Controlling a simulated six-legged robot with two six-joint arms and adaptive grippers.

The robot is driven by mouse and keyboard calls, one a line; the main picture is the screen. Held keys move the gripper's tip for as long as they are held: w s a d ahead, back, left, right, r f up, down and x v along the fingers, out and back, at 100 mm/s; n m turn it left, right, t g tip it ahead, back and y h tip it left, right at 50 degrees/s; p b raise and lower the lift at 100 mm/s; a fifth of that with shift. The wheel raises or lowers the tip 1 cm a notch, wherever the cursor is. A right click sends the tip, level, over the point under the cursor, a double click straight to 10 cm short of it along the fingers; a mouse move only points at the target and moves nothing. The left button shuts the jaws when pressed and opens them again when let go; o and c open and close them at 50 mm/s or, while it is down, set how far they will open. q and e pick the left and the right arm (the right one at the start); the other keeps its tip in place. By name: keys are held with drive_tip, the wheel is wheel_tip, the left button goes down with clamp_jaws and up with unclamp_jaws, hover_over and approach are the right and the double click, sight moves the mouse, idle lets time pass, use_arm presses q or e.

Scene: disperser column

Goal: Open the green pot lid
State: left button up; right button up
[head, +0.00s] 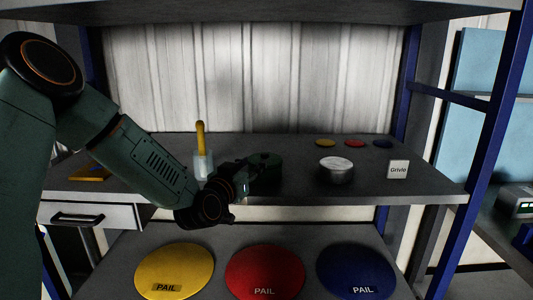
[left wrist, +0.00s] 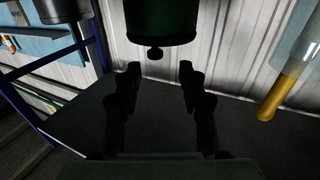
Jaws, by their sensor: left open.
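The dark green pot (head: 268,159) stands on the upper shelf, just beyond the fingers of my left gripper (head: 250,166). In the left wrist view the pot (left wrist: 163,20) appears upside down at the top. A small dark knob (left wrist: 155,54) shows at its lid end, and the lid appears to be on. My left gripper (left wrist: 158,76) is open, with its two fingers apart and nothing between them. The knob lies near the gap between the fingertips, but contact cannot be made out. My right gripper is not in view.
A glass (head: 203,165) with a yellow-handled tool (head: 200,137) stands left of the pot. A round metal tin (head: 336,171) and a white label card (head: 398,169) stand to the right. Yellow (head: 174,269), red (head: 265,272) and blue (head: 356,271) pail lids sit below.

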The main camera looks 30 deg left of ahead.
sight(262, 155)
use_arm(q)
drive_tip(key=shift+w+d+r, duration=0.15)
drive_tip(key=shift+w+d, duration=0.35)
drive_tip(key=shift+d, duration=0.15)
drive_tip(key=shift+w+r, duration=0.15)
drive_tip(key=shift+w, duration=0.2)
drive_tip(key=shift+w+a, duration=0.2)
drive_tip(key=shift+w, duration=0.1)
drive_tip(key=w+a, duration=0.1)
drive_tip(key=w, duration=0.2)
drive_tip(key=shift+a, duration=0.4)
drive_tip(key=shift+w+d+f, duration=0.1)
drive_tip(key=shift+w+d, duration=0.1)
drive_tip(key=shift+w, duration=0.35)
drive_tip(key=shift+w+d+f, duration=0.1)
drive_tip(key=shift+w+d, duration=0.05)
drive_tip(key=shift+w, duration=0.4)
drive_tip(key=shift+w+d, duration=0.15)
drive_tip(key=shift+d, duration=0.05)
drive_tip(key=shift+s+a+r, duration=0.2)
drive_tip(key=shift+s+a, duration=0.15)
drive_tip(key=shift+a, duration=0.2)
drive_tip(key=shift+c, duration=0.2)
drive_tip(key=shift+f, duration=0.1)
drive_tip(key=shift+c, duration=0.8)
drive_tip(key=shift+w+d, duration=0.35)
drive_tip(key=shift+w, duration=0.05)
drive_tip(key=shift+c, duration=2.2)
drive_tip(key=shift+s+a, duration=0.1)
clamp_jaws()
